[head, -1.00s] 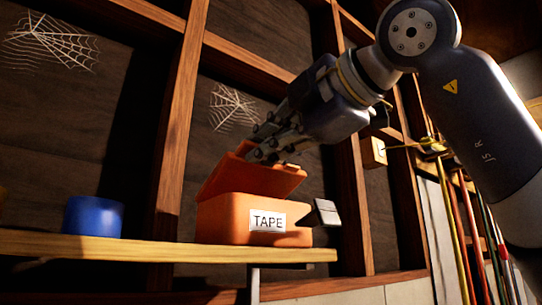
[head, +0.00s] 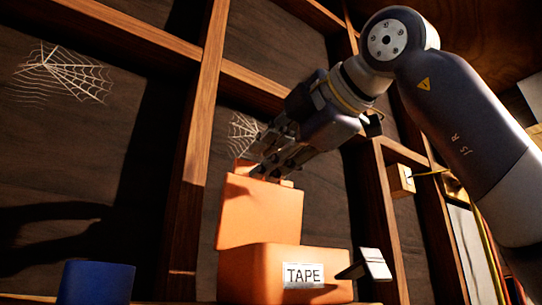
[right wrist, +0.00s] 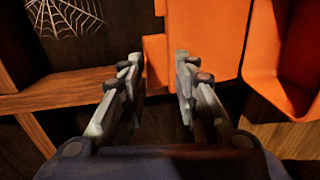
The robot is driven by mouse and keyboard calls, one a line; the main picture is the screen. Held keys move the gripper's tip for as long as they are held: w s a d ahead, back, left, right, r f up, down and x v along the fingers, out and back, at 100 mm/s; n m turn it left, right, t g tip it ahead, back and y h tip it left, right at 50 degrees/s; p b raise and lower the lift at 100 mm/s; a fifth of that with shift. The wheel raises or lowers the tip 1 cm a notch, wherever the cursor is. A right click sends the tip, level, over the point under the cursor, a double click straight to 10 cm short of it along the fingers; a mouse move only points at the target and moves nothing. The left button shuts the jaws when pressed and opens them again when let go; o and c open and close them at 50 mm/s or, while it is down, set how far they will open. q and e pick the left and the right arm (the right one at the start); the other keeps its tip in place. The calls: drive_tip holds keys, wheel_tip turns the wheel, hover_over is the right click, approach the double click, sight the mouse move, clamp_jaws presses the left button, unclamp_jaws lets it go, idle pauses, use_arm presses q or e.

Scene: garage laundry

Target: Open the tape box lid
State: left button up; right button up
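The orange tape box (head: 255,272) has a white TAPE label on its front, and its base is cut off by the head view's lower edge. Its orange lid (head: 260,215) stands raised, close to upright, behind the box body. The lid also shows in the right wrist view (right wrist: 212,38), with the box body (right wrist: 290,60) at the right. My right gripper (head: 268,168) is at the lid's top edge. In the wrist view its fingers are apart, with an orange tab of the lid just beyond the gap; contact is unclear. My left gripper is out of view.
A blue container (head: 96,283) stands left of the box. A small dark and silver piece (head: 367,265) sticks out at the box's right. Wooden studs (head: 200,150) and crosspieces frame the wall behind. Cobwebs (head: 65,75) hang there.

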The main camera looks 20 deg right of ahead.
drive_tip(key=v, duration=1.2)
drive_tip(key=shift+s, duration=0.1)
drive_tip(key=shift+f, duration=0.1)
